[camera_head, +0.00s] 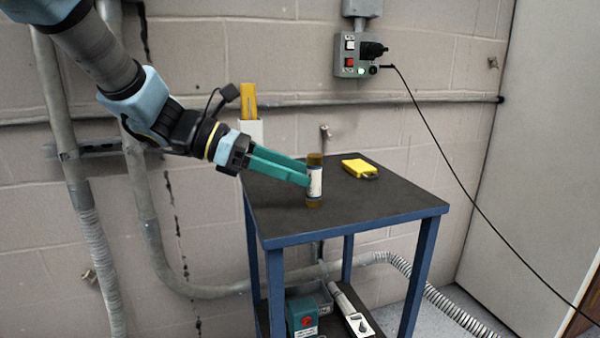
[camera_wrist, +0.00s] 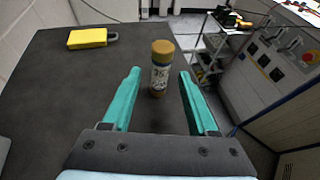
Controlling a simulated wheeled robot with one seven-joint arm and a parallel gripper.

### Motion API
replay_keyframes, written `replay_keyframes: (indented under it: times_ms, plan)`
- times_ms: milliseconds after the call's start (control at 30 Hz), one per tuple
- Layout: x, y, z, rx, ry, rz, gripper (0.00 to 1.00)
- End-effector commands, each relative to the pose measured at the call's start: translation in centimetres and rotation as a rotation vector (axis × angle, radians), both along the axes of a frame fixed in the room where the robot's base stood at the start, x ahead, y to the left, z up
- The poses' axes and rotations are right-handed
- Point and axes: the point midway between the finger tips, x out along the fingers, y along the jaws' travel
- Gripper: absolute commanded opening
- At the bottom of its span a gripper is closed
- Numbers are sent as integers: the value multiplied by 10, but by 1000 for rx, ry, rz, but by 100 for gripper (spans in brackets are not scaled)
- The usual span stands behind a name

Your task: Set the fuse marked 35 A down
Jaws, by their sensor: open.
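The fuse (camera_head: 315,182) is a white-labelled cylinder with brown-gold end caps. It stands upright on the dark top of the blue-framed table (camera_head: 385,203). In the wrist view the fuse (camera_wrist: 161,68) stands just beyond and between the fingertips, with gaps on both sides; its label shows dark print that I cannot read surely. My gripper (camera_head: 306,173) has green fingers and reaches in from the left, close to the fuse. In the wrist view my gripper (camera_wrist: 158,75) is open and empty.
A yellow padlock-like object (camera_head: 359,168) lies on the tabletop behind the fuse. A control box (camera_head: 357,55) with a plug and cable is on the wall. A yellow item (camera_head: 248,100) stands in a white holder behind the table. The tabletop's front right is clear.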

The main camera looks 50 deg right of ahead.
Motion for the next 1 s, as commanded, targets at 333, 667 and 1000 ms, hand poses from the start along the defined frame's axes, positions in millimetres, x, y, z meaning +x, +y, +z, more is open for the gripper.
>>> replay_keyframes:
  times_ms: [333, 667, 1000]
  plan:
    - [53, 43, 28, -2, 0, 5, 59]
    - [75, 62, 40, 0, 0, 1, 59]
    - [94, 55, 41, 31, 51, 139, 59]
